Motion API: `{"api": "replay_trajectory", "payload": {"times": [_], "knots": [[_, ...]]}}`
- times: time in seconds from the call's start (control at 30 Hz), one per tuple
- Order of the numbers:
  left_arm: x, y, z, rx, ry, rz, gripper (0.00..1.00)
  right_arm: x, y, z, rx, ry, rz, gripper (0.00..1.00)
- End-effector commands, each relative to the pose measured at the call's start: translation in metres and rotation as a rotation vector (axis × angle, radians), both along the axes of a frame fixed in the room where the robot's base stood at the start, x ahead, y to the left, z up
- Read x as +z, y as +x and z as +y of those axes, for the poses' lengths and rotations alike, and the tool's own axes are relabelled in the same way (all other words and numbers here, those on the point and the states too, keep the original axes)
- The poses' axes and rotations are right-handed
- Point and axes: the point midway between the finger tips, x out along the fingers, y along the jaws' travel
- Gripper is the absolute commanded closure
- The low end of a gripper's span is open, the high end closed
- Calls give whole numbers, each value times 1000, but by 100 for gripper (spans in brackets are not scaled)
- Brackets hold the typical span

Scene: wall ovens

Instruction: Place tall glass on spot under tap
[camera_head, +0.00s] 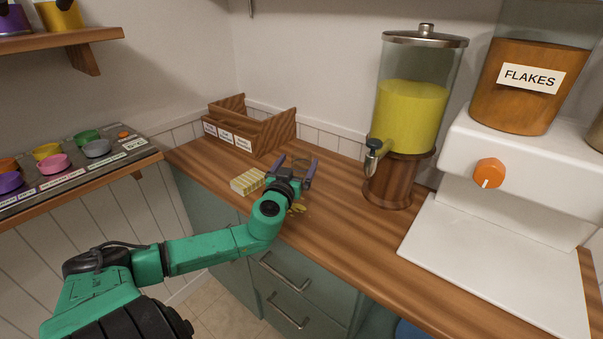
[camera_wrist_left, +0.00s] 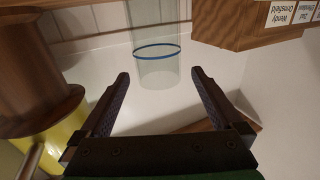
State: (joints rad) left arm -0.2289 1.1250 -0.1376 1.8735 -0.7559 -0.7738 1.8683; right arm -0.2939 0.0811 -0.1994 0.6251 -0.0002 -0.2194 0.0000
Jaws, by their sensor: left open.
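The tall clear glass with a blue band (camera_wrist_left: 157,50) stands just beyond the fingertips in the left wrist view. In the head view only a faint part of the glass (camera_head: 301,165) shows between the fingers. My left gripper (camera_head: 296,170) is open and empty over the counter, its two fingers pointing at the glass. In the left wrist view the gripper (camera_wrist_left: 160,84) has the glass in the gap ahead, apart from both fingers. The tap (camera_head: 373,154) is on the yellow drink dispenser (camera_head: 411,115), right of the gripper. The spot under the tap is not clearly marked.
A striped yellow-white box (camera_head: 246,182) lies left of the gripper. A labelled wooden rack (camera_head: 250,128) stands behind. A white flakes machine (camera_head: 520,190) stands at the right. Small yellow bits (camera_head: 298,208) lie near the counter's front edge. Counter between gripper and dispenser is clear.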

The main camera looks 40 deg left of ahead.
Motion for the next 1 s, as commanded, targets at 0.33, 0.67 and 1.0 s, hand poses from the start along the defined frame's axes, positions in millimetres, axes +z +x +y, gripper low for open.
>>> {"api": "replay_trajectory", "payload": {"times": [0.33,0.67,1.0], "knots": [[0,35,14,0,2,-1,0,6,-4,0,-1,0,7,50],[-1,34,14,-1,1,0,61,5,-8,0,0,-1,13,50],[-1,34,14,0,1,-1,100,5,-8,0,0,-1,14,50]]}}
